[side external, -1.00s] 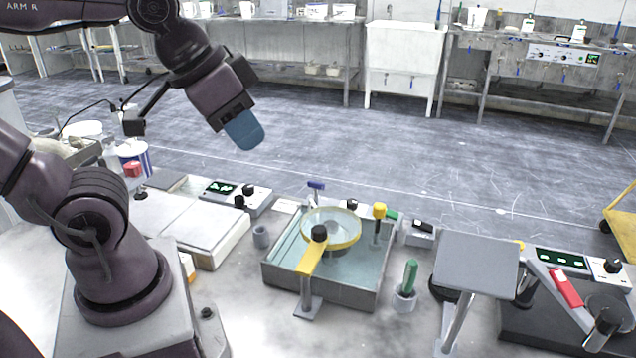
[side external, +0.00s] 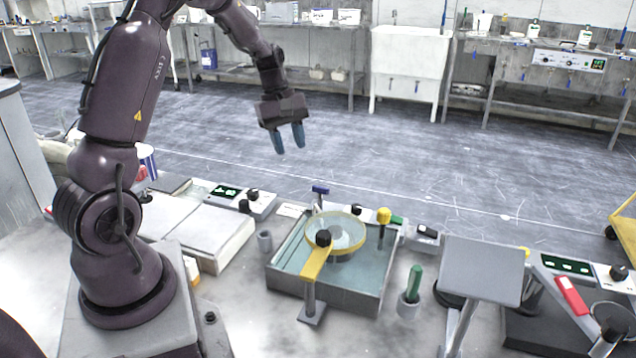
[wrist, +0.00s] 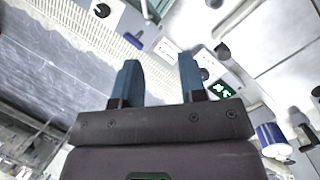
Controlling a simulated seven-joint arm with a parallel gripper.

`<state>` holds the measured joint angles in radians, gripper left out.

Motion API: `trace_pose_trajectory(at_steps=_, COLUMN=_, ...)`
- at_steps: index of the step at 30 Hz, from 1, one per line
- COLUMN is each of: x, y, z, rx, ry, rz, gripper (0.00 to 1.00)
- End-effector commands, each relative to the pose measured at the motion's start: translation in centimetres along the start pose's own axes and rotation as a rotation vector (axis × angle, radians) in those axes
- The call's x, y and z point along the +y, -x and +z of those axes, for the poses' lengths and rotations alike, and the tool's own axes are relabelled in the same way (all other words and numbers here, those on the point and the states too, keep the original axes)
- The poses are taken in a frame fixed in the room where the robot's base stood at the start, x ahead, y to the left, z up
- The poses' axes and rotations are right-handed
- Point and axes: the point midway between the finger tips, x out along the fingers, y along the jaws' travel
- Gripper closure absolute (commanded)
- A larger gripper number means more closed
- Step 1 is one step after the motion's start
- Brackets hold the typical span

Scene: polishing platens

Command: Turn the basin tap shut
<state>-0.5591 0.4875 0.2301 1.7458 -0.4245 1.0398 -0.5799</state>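The basin (side external: 338,295) is a grey square tank with clear water, in the middle of the bench in the side external view. A small tap with a blue lever (side external: 320,189) stands at its back edge. In the wrist view a blue lever (wrist: 134,44) shows up and left of the fingers. My gripper (side external: 289,142) is high above the bench, behind and left of the tap and well apart from it. Its two blue fingers point down, apart and empty; the wrist view shows the gap between them (wrist: 160,62).
A yellow-rimmed round platen (side external: 337,232) and a yellow arm with a black knob (side external: 318,262) stand over the basin. A yellow-topped post (side external: 383,216) rises at its right. A control box with a green display (side external: 228,192) is to the left. A grey plate on a stand (side external: 482,268) is to the right.

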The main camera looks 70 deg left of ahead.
Motion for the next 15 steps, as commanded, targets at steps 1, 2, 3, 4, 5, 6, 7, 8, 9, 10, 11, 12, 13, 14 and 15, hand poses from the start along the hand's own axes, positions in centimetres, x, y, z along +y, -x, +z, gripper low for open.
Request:
trace_pose_trajectory(at_steps=1, x=0.2, y=-0.9, z=-2.0, rx=-0.015, ry=0.115, rz=0.004, gripper=0.62)
trace_pose_trajectory(at_steps=2, x=0.5, y=-1.3, z=-3.0, rx=-0.023, ry=0.184, rz=0.011, gripper=0.62)
trace_pose_trajectory(at_steps=3, x=0.9, y=-1.7, z=-4.2, rx=-0.034, ry=0.271, rz=0.023, gripper=0.62)
trace_pose_trajectory(at_steps=4, x=1.3, y=-1.9, z=-5.0, rx=-0.042, ry=0.338, rz=0.032, gripper=0.62)
trace_pose_trajectory(at_steps=5, x=1.7, y=-2.0, z=-5.6, rx=-0.05, ry=0.4, rz=0.045, gripper=0.62)
trace_pose_trajectory(at_steps=6, x=2.5, y=-1.8, z=-5.9, rx=-0.06, ry=0.465, rz=0.064, gripper=0.62)
trace_pose_trajectory(at_steps=7, x=3.1, y=-1.4, z=-6.0, rx=-0.066, ry=0.505, rz=0.08, gripper=0.62)
trace_pose_trajectory(at_steps=8, x=3.6, y=-0.8, z=-6.0, rx=-0.071, ry=0.54, rz=0.097, gripper=0.62)
trace_pose_trajectory(at_steps=9, x=4.1, y=-0.4, z=-5.9, rx=-0.081, ry=0.581, rz=0.112, gripper=0.62)
trace_pose_trajectory(at_steps=10, x=4.3, y=-0.3, z=-5.8, rx=-0.09, ry=0.609, rz=0.116, gripper=0.62)
trace_pose_trajectory(at_steps=11, x=4.3, y=-0.3, z=-5.7, rx=-0.097, ry=0.634, rz=0.115, gripper=0.62)
trace_pose_trajectory(at_steps=12, x=4.3, y=-0.3, z=-5.6, rx=-0.104, ry=0.661, rz=0.112, gripper=0.62)
trace_pose_trajectory(at_steps=13, x=4.3, y=-0.4, z=-5.6, rx=-0.106, ry=0.675, rz=0.109, gripper=0.62)
trace_pose_trajectory(at_steps=14, x=4.3, y=-0.4, z=-5.5, rx=-0.107, ry=0.685, rz=0.108, gripper=0.62)
trace_pose_trajectory(at_steps=15, x=4.3, y=-0.6, z=-5.5, rx=-0.108, ry=0.693, rz=0.107, gripper=0.62)
